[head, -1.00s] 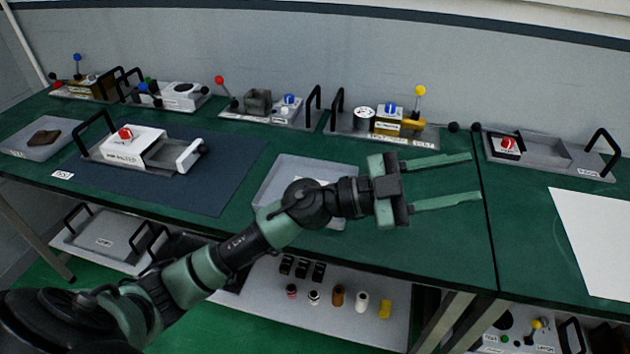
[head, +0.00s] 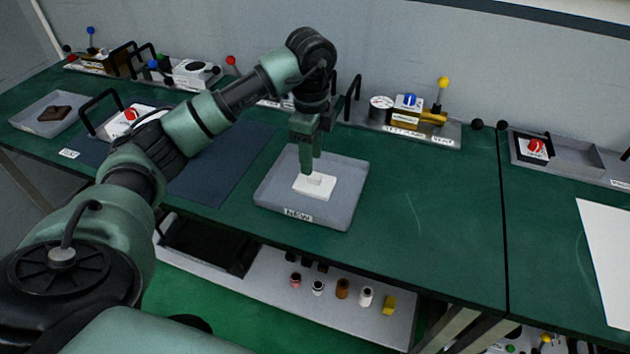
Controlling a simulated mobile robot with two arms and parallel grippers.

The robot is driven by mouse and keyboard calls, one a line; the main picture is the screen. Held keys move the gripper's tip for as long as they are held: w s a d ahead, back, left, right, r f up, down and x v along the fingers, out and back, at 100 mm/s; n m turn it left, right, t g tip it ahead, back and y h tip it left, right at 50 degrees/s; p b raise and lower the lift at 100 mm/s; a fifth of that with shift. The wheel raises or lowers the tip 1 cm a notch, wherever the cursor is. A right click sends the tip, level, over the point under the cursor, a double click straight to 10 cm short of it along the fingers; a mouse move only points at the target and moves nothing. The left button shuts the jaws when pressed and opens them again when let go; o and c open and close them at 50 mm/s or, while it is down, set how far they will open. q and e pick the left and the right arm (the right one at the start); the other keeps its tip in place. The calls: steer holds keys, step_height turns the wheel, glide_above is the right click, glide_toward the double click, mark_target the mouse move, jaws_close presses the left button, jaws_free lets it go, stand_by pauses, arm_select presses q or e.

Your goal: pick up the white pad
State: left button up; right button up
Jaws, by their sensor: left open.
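The white pad (head: 324,189) lies in the shallow grey tray labelled NEW (head: 340,212), near the tray's middle. It looks like a flat white block with a small raised part on top. My left gripper (head: 311,172) points straight down over the pad, its fingertips at or just above the raised part. Its jaws are open, though the fingers overlap from this angle. I cannot tell whether they touch the pad. My right gripper is not in view.
A dark blue mat (head: 222,172) lies left of the tray, partly behind my arm. A grey tray with a brown pad (head: 55,113) sits at the far left. Fixtures with handles and knobs (head: 405,122) line the back wall. Green table is clear right of the tray.

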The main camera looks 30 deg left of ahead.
mark_target(312, 176)
arm_select(q)
step_height(312, 176, down, 5)
steer(key=shift+p, duration=0.7)
jaws_close()
steer(key=shift+w+r, duration=0.1)
steer(key=shift+r, duration=0.05)
